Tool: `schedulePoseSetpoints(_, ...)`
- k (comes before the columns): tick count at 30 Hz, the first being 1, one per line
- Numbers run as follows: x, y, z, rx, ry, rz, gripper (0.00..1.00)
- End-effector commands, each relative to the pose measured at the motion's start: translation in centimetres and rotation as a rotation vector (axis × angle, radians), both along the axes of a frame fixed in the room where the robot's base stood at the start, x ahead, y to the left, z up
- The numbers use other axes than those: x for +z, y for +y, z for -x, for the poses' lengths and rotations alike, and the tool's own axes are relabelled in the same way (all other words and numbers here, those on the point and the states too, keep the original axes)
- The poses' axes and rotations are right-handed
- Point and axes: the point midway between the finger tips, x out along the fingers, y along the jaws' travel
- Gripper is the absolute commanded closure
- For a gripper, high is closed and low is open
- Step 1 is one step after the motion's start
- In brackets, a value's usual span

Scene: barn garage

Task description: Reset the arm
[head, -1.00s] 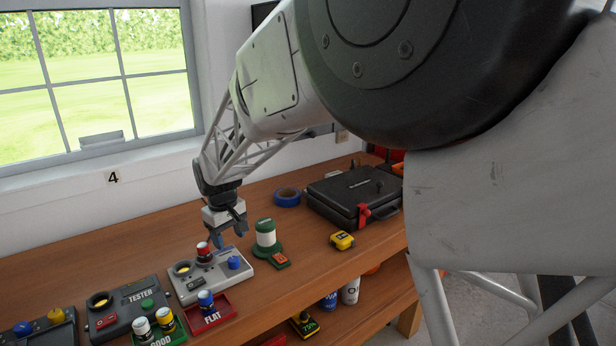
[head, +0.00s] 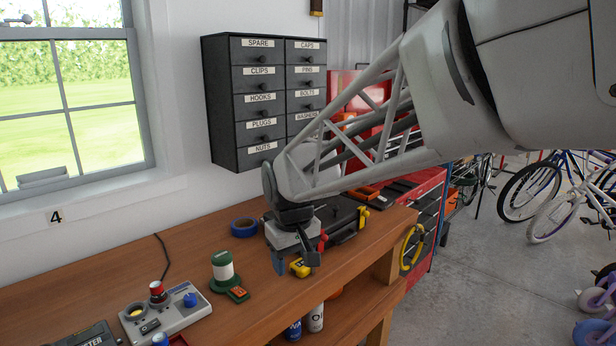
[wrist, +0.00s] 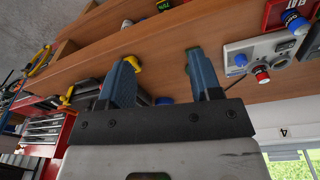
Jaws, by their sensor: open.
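My gripper (head: 296,266) is above the right part of the wooden workbench (head: 265,300) in the head view, fingers pointing down. Its two blue-grey fingers (wrist: 165,80) stand apart in the wrist view, with nothing between them. A yellow tape measure (head: 300,268) lies on the bench behind the fingers in the head view, partly covered. My gripper and forearm hide part of a black case (head: 345,212) farther back.
A grey panel (head: 172,318) with a red-topped cylinder and blue knob sits at lower left. Right of it are a green-and-white spool (head: 223,272) and blue tape (head: 244,228). A labelled drawer cabinet (head: 230,150) hangs on the wall. Bicycles (head: 545,190) stand on the right.

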Motion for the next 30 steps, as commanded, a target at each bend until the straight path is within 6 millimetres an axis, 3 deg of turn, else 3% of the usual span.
schedulePoseSetpoints(1,0.4,-1.7,1.0,-0.03,-0.007,-0.004,0.42)
schedulePoseSetpoints(6,1.1,-6.4,4.2,-0.123,-0.025,-0.017,0.42)
schedulePoseSetpoints(15,1.3,-13.4,10.8,-0.285,-0.057,-0.038,0.42)
schedulePoseSetpoints(24,0.2,-18.6,17.9,-0.447,-0.092,-0.058,0.42)
schedulePoseSetpoints(30,-0.9,-20.7,21.6,-0.531,-0.11,-0.066,0.42)
